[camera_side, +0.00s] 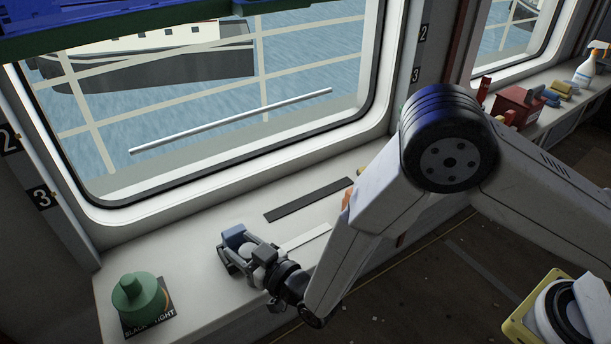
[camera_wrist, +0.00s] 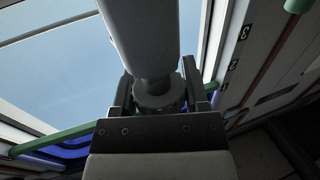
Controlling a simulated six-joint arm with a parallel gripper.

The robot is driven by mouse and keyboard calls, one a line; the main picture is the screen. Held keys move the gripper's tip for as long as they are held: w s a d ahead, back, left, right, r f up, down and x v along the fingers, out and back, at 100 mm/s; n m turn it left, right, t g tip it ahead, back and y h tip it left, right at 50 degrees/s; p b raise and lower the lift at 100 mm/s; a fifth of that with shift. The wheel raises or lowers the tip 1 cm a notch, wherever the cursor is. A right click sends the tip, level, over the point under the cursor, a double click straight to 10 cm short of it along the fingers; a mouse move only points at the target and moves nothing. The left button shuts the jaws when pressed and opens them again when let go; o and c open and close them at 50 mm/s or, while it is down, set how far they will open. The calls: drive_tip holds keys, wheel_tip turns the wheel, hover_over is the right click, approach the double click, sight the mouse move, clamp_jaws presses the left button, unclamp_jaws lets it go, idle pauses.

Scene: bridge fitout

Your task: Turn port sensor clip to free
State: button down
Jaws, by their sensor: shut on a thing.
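My gripper (camera_side: 240,248) is low over the white window sill, left of the middle of the side view. It is shut on a small part there, which I take to be the port sensor clip. A blue-grey block (camera_side: 234,234) shows at the jaws, but I cannot tell whether it belongs to the clip. The jaws and wrist hide most of what is held, so its turn angle cannot be read. In the wrist view, dark jaw-like parts flank a grey round piece (camera_wrist: 158,97), and a thick pale cylinder (camera_wrist: 145,35) runs up from it.
A green knobbed object (camera_side: 141,297) stands on a dark labelled card (camera_side: 158,323) at the sill's left end. A dark flat strip (camera_side: 308,199) lies behind my gripper. A red box (camera_side: 518,105) and a spray bottle (camera_side: 590,65) are far right. Window glass rises behind.

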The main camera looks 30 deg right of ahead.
drive_tip(key=m+h, duration=0.2)
drive_tip(key=h, duration=0.1)
drive_tip(key=m+h, duration=0.1)
drive_tip(key=h, duration=0.1)
drive_tip(key=shift+d+m+t+h, duration=0.15)
drive_tip(key=shift+m+t+h, duration=0.25)
drive_tip(key=shift+d+m+g+h, duration=0.2)
drive_tip(key=shift+m+h, duration=0.6)
drive_tip(key=shift+h, duration=0.45)
drive_tip(key=shift+d+m+g+h, duration=0.1)
drive_tip(key=shift+m+g+h, duration=0.1)
drive_tip(key=shift+m+h, duration=0.85)
drive_tip(key=shift+h, duration=0.3)
drive_tip(key=shift+c, duration=0.5)
unclamp_jaws()
drive_tip(key=v, duration=0.7)
drive_tip(key=shift+s+a, duration=0.2)
drive_tip(key=shift+s, duration=0.15)
drive_tip(key=shift+r, duration=0.1)
